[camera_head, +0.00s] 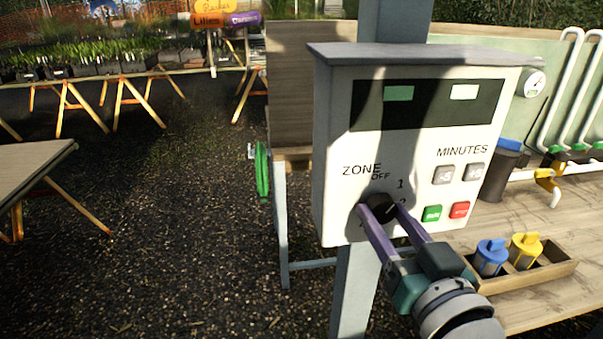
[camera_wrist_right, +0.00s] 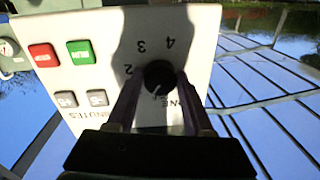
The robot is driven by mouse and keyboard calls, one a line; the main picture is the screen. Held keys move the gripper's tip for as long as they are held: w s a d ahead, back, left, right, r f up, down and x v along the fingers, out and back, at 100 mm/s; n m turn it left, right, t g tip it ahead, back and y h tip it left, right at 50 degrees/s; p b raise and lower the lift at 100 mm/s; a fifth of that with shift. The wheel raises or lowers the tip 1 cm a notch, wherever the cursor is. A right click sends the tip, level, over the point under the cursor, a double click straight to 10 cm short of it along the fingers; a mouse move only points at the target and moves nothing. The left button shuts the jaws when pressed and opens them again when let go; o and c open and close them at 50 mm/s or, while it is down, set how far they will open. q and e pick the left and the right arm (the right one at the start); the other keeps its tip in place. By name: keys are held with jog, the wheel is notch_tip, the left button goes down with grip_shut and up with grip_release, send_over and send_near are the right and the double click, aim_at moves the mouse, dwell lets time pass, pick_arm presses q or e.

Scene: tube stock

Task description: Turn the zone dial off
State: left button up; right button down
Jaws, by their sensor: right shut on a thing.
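The zone dial (camera_head: 380,205) is a black round knob on the white control box (camera_head: 335,130), below the words ZONE and OFF. My right gripper (camera_head: 378,208) is shut on the dial, with its two purple fingers on either side of it. The wrist view shows the dial (camera_wrist_right: 158,77) upside down between the dark fingertips, with 2, 3 and 4 printed around it. A small pale mark on the dial points to the lower left there, roughly towards where 1 lies; the exact setting is unclear. The fingers hide part of the dial face. My left gripper is not in view.
Right of the dial are two grey MINUTES buttons (camera_head: 443,174), a green button (camera_head: 432,213) and a red button (camera_head: 460,209). Below right, a wooden tray (camera_head: 555,269) holds blue and yellow capped items on the bench. A green wheel (camera_head: 262,169) stands left of the box.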

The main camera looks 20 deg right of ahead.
jog(key=n, duration=0.3)
jog(key=shift+r+n+p, duration=0.1)
jog(key=shift+n+p, duration=0.2)
jog(key=shift+n, duration=1.5)
jog(key=shift+c, duration=1.4)
grip_release()
